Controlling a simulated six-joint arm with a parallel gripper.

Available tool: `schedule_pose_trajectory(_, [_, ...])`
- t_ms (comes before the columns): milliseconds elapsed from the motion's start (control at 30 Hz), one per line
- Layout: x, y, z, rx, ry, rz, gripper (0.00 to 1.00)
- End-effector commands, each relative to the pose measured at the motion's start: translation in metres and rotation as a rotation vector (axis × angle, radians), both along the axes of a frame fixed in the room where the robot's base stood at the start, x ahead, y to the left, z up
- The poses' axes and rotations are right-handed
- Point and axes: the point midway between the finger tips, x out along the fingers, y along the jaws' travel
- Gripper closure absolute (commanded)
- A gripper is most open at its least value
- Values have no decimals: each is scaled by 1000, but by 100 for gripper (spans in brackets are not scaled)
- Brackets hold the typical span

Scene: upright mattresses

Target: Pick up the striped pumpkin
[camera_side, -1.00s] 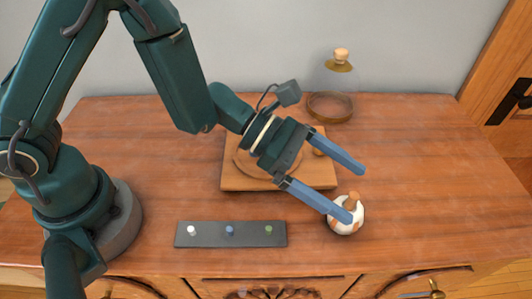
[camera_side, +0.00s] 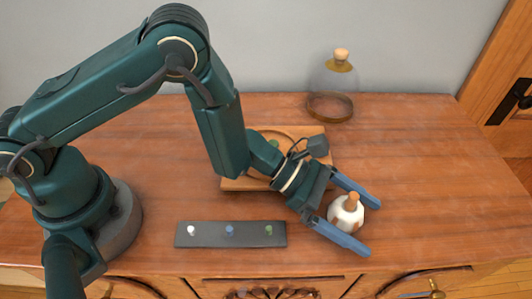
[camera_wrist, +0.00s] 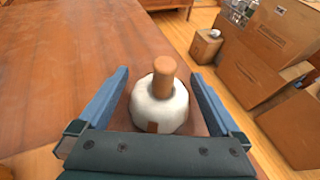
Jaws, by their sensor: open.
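The pumpkin (camera_side: 346,214) is small, round and white with brown patches and a thick brown stem. It stands upright on the wooden tabletop, near the front right. It also shows in the wrist view (camera_wrist: 160,112), centred between my fingers. My gripper (camera_side: 368,227) is open, with one blue finger on each side of the pumpkin. The pumpkin's lower near part is partly hidden by my gripper body.
A wooden board (camera_side: 232,184) with a round plate lies behind my gripper. A glass dome (camera_side: 332,90) stands at the back. A dark strip (camera_side: 205,240) with coloured knobs lies at the front. Cardboard boxes (camera_wrist: 272,60) stand on the floor beyond the table. The right tabletop is clear.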

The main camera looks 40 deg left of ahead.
Motion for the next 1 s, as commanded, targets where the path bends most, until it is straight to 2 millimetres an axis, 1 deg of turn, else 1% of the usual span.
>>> schedule_pose_trajectory(233, [0, -1, 0, 0, 0, 0, 0])
schedule_pose_trajectory(267, [0, -1, 0, 0, 0, 0, 8])
schedule_pose_trajectory(300, [0, -1, 0, 0, 0, 0, 23])
schedule_pose_trajectory(367, [0, -1, 0, 0, 0, 0, 46])
schedule_pose_trajectory(400, [0, -1, 0, 0, 0, 0, 61])
schedule_pose_trajectory(500, [0, -1, 0, 0, 0, 0, 97])
schedule_pose_trajectory(800, [1, -1, 2, -2, -1, 0, 97])
schedule_pose_trajectory(1000, [1, -1, 12, -3, -1, 1, 97])
